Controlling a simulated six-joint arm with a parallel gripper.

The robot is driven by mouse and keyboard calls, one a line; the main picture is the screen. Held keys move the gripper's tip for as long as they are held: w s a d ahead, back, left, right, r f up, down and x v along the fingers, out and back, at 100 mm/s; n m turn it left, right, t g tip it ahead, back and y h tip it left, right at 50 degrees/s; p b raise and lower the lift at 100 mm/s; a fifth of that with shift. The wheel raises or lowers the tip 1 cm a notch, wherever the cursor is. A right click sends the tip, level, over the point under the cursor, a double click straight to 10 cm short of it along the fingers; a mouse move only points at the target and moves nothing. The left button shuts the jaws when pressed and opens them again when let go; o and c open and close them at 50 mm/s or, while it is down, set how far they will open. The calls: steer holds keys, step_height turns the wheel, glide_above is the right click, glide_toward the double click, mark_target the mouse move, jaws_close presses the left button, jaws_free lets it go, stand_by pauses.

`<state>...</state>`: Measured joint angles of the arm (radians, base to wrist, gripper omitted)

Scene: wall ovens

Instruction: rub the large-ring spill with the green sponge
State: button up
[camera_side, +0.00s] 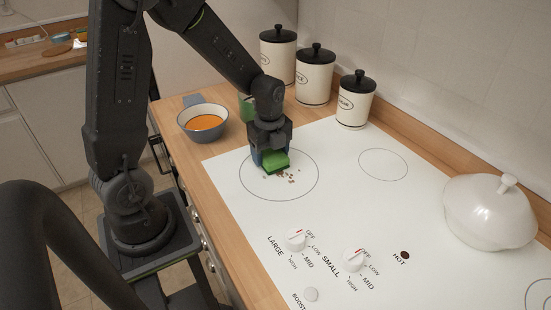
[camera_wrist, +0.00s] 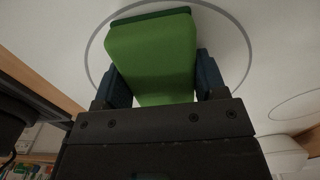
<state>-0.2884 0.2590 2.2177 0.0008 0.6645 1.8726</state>
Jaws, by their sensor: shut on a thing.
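The green sponge (camera_side: 275,161) is held in my gripper (camera_side: 268,152), low over the large ring (camera_side: 313,188) on the white cooktop. In the wrist view the sponge (camera_wrist: 152,55) sits between the two fingers of my gripper (camera_wrist: 154,80), which is shut on it, with the ring (camera_wrist: 245,50) around it. The brown spill crumbs (camera_side: 288,177) lie inside the ring, just in front of the sponge. The wrist view does not show them. I cannot tell whether the sponge touches the surface, and it may hide more crumbs.
A bowl of orange liquid (camera_side: 205,121) stands on the wood counter at left. Something green (camera_side: 246,107) is partly hidden behind my arm. Several lidded canisters (camera_side: 315,77) line the wall. A white lidded pot (camera_side: 489,212) stands at right. Large (camera_side: 296,239) and small (camera_side: 354,260) knobs rise in front.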

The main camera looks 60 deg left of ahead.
mark_target(278, 158)
steer(key=shift+a, duration=0.85)
steer(key=shift+w+d+f, duration=0.1)
steer(key=shift+w+d, duration=0.05)
steer(key=shift+d, duration=4.45)
steer(key=shift+d+f, duration=0.1)
steer(key=shift+d, duration=0.3)
steer(key=shift+d+r, duration=0.2)
steer(key=shift+d, duration=0.5)
steer(key=shift+a, duration=1.35)
steer(key=shift+a+f, duration=0.2)
steer(key=shift+a, duration=0.15)
steer(key=shift+a+r, duration=0.2)
steer(key=shift+a, duration=1.3)
steer(key=shift+a+f, duration=0.15)
steer(key=shift+a, duration=2.1)
steer(key=shift+a+r, duration=0.2)
steer(key=shift+r, duration=3.95)
